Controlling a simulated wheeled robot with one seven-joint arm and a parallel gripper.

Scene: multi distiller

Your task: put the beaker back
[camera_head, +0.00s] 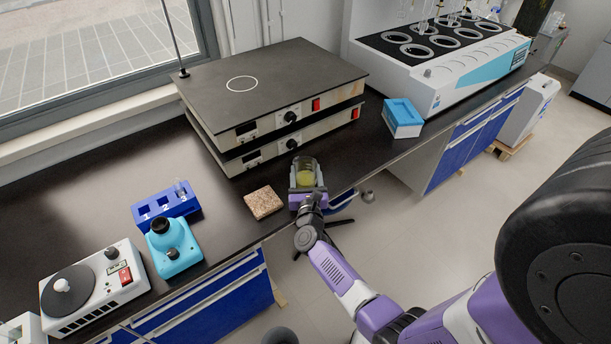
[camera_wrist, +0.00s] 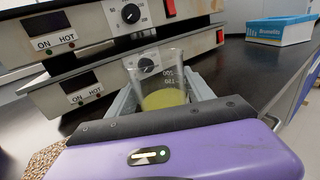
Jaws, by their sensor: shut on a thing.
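A clear glass beaker with yellow-green contents (camera_head: 305,178) is at the bench's front edge, in front of the stacked hotplates. My gripper (camera_head: 306,184) is shut around it; in the wrist view the beaker (camera_wrist: 162,86) stands upright between the two grey fingers. The beaker's lower part is hidden by my gripper's body, so I cannot tell if its base touches the bench. Two hotplates (camera_head: 270,88) are stacked one on the other, the upper with a white ring on its empty top; their front panels (camera_wrist: 130,40) show behind the beaker.
A cork-like square (camera_head: 263,202) lies left of my gripper. A blue rack (camera_head: 165,208), a turquoise device (camera_head: 174,248) and a stirrer (camera_head: 92,288) stand farther left. A blue-white box (camera_head: 402,118) and a large multi-ring bath (camera_head: 440,60) stand right. A thin rod (camera_head: 174,35) rises behind the hotplates.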

